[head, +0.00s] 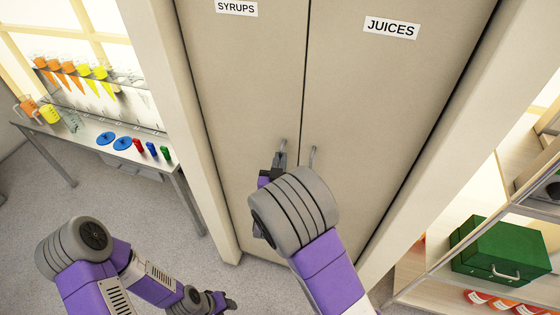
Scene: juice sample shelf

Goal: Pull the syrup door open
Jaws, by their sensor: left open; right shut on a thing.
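The syrup door (225,75) is the left door of a tall beige cabinet, with a SYRUPS label (237,8) near its top. It looks closed, level with the juice door (385,95) across a thin seam. The syrup door's handle (283,143) is a small grey bar beside the seam. My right gripper (280,158) is shut on this handle; my own wrist and forearm hide part of the gripper. My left gripper (229,303) is open and empty, low near the bottom edge, apart from the cabinet.
The juice door's handle (312,157) is close to the right of my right gripper. A table (100,128) with cups, funnels and blue discs stands at left. Shelves with a green box (502,254) stand at right. Grey floor (120,198) is clear at lower left.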

